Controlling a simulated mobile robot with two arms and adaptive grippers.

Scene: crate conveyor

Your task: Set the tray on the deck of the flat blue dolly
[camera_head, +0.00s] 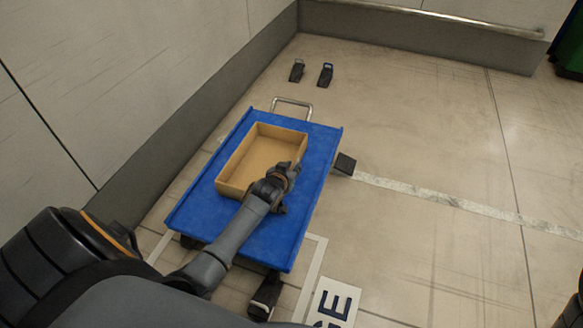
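The tray (236,187) is a tan, open, shallow box. It appears to rest flat on the deck of the flat blue dolly (307,190), towards its left and far side, and looks empty. The dolly has a metal handle loop at its far end and dark casters. My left gripper (294,168) is at the tray's right wall, with its wrist over the deck. Its fingers are small and partly hidden by the wrist, so I cannot tell whether they grip the rim. My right gripper is out of view.
A pale wall with a grey base (170,150) runs along the left, close to the dolly. Two small dark objects (297,71) (325,75) lie on the floor beyond it. A green bin (571,50) stands far right. The floor (430,130) right of the dolly is clear.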

